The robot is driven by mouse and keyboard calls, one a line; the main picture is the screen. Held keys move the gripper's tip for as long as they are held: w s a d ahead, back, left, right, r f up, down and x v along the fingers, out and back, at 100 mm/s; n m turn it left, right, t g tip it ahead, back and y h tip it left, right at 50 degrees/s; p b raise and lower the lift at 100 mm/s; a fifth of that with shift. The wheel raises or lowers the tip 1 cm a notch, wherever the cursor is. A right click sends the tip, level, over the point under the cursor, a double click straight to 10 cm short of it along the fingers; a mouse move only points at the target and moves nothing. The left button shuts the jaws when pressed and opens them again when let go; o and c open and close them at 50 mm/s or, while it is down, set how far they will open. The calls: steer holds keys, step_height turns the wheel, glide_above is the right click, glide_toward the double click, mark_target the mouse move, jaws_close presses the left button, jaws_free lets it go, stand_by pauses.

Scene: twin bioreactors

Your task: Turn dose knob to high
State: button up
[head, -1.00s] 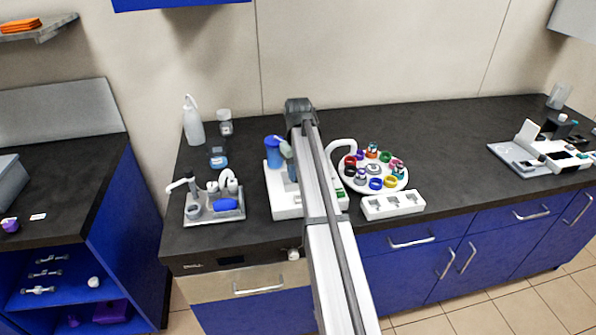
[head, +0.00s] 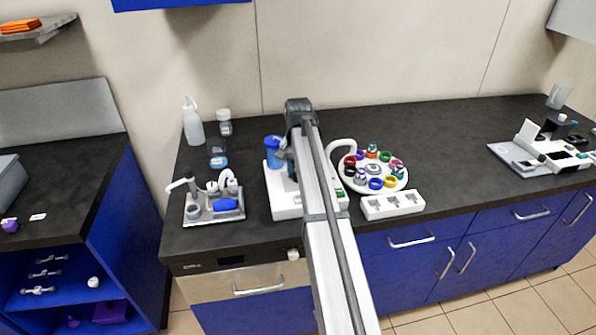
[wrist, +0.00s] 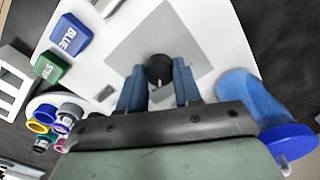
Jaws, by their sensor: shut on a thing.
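A round black knob (wrist: 159,70) with a pale pointer mark sits on a grey square plate on a white device (wrist: 190,30). My gripper (wrist: 159,80) is shut on the knob, with one blue-grey finger on each side of it. The pointer faces down towards the gripper's palm in the wrist view. No dose markings can be read around the knob. In the head view the white device (head: 285,207) is on the counter, and my arm hides the knob and most of my gripper.
A blue button (wrist: 70,35) and a green button (wrist: 50,68) are on the device. A blue vessel (wrist: 250,95) stands close to the right finger; it also shows in the head view (head: 272,155). A carousel of coloured rings (head: 399,173) and a white block (head: 392,204) are to the right.

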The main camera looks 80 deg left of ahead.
steer(key=shift+m, duration=0.5)
steer(key=o, duration=1)
steer(key=shift+o, duration=0.2)
steer(key=shift+r, duration=0.15)
step_height(320, 180, up, 14)
steer(key=shift+f, duration=0.2)
